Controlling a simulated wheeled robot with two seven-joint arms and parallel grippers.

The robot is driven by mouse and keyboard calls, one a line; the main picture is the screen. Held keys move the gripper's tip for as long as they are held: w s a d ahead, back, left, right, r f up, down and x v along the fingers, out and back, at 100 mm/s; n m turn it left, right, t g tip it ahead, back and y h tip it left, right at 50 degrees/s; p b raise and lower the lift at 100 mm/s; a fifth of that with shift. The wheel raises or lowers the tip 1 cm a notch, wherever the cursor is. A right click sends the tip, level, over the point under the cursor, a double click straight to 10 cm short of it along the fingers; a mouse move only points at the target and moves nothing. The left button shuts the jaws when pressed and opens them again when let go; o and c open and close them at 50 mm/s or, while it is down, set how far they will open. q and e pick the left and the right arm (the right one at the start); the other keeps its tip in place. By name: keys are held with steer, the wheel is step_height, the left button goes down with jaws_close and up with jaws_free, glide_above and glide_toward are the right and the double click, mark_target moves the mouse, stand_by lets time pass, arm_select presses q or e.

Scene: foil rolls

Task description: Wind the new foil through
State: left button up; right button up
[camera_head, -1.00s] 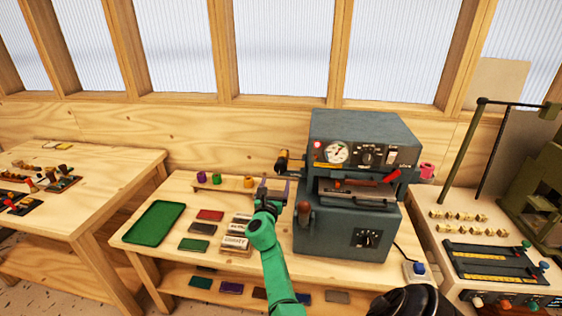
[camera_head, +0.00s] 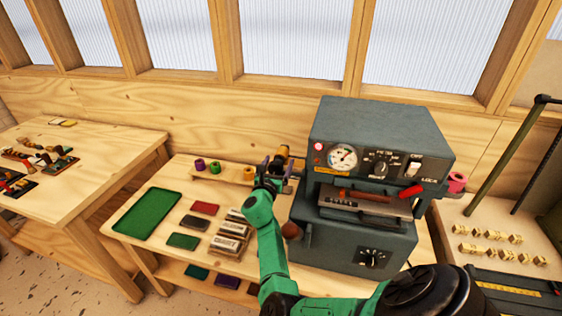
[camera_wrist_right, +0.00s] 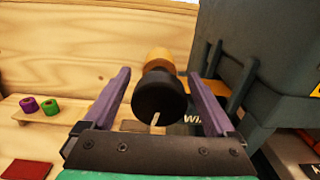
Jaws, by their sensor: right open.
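The press (camera_head: 380,150) is a dark grey machine with a dial and switches on the table. A gold foil roll with a black end knob (camera_head: 284,153) sits at its upper left side. In the right wrist view the black knob (camera_wrist_right: 160,95) faces me, with the gold roll (camera_wrist_right: 158,62) behind it. My right gripper (camera_head: 277,167) is open, its purple fingers to either side of the knob; I cannot tell whether they touch it. A pink roll (camera_head: 457,182) is at the press's right side. My left gripper is not in view.
A wooden rack holds a purple roll (camera_head: 200,164), a green roll (camera_head: 215,167) and a gold one (camera_head: 248,173). A green tray (camera_head: 148,213) and several coloured blocks lie on the table. A red-handled lever (camera_head: 411,189) sticks out at the press's front.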

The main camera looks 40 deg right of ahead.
steer(key=shift+a+r, duration=0.15)
steer(key=shift+a, duration=0.1)
steer(key=c, duration=0.3)
steer(key=shift+s+a, duration=0.1)
steer(key=c, duration=1.1)
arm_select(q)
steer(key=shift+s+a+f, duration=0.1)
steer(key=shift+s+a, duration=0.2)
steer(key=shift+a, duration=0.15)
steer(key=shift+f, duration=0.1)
